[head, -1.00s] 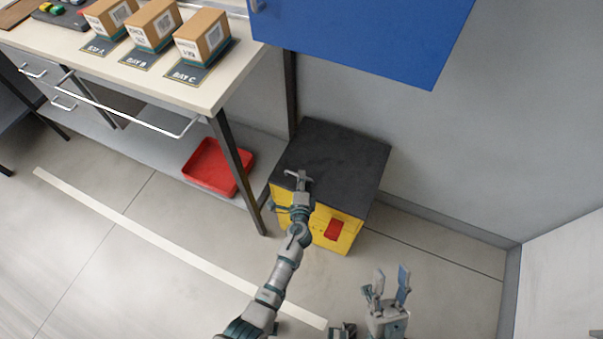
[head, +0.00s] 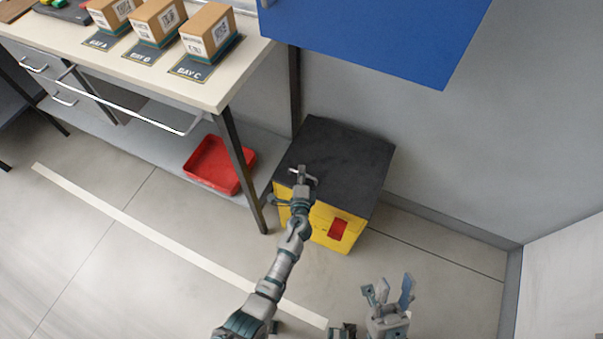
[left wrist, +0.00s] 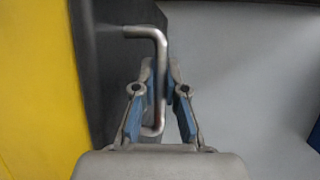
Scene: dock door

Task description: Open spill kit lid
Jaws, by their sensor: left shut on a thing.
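The spill kit is a yellow box (head: 318,226) with a dark grey lid (head: 345,155), standing on the floor against the wall. The lid looks down on the box. A bent metal bar handle shows on the lid's edge in the left wrist view (left wrist: 160,52). My left gripper (head: 302,180) is at the lid's front edge. In the left wrist view its blue-padded fingers (left wrist: 162,100) are on both sides of the handle, shut on it. My right gripper (head: 389,292) is held low in front of the box, its fingers apart and empty.
A workbench (head: 235,88) with several cartons stands to the left, its leg close beside the box. A red tray (head: 212,183) lies on its lower shelf. A blue cabinet (head: 370,35) hangs above and behind the box. Floor to the right is clear.

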